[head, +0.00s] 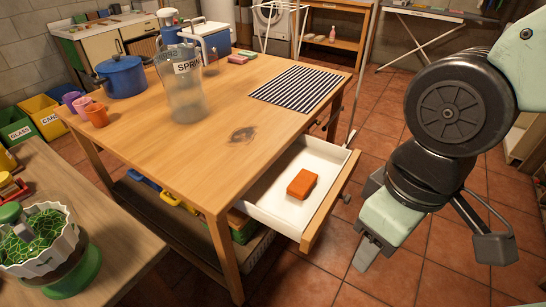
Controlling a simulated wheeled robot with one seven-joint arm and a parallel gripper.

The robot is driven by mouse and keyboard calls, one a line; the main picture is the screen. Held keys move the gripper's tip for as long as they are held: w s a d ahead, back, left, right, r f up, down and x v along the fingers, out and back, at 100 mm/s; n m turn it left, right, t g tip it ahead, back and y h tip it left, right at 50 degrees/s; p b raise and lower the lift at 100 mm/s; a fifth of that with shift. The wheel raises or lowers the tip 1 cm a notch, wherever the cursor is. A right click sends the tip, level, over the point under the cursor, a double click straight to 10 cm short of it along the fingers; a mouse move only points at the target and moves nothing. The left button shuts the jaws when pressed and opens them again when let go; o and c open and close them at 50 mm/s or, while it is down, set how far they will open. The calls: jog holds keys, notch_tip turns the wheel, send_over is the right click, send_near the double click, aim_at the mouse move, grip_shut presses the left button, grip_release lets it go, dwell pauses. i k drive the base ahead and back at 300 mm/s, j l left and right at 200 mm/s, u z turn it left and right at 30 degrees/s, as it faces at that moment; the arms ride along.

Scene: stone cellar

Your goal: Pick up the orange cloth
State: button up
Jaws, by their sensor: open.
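A small orange folded item (302,184), which looks like the orange cloth, lies flat in the open white drawer (275,205) of the wooden table. It is near the middle of the drawer floor, with nothing on top of it. My gripper (368,252) is to the right of the drawer, in front of it in the picture, pointing down. It is open and apart from the cloth. I see nothing held, though its fingers show only partly.
The table top (200,130) carries a blue pot (122,78), a clear pitcher (178,95), cups and a striped mat (300,88). The drawer front (330,205) juts out towards my arm. A side table (75,225) stands at the left. Tiled floor at the lower right is clear.

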aim_at(299, 187)
jog(key=i+l+u, duration=0.7)
jog(key=k, duration=0.05)
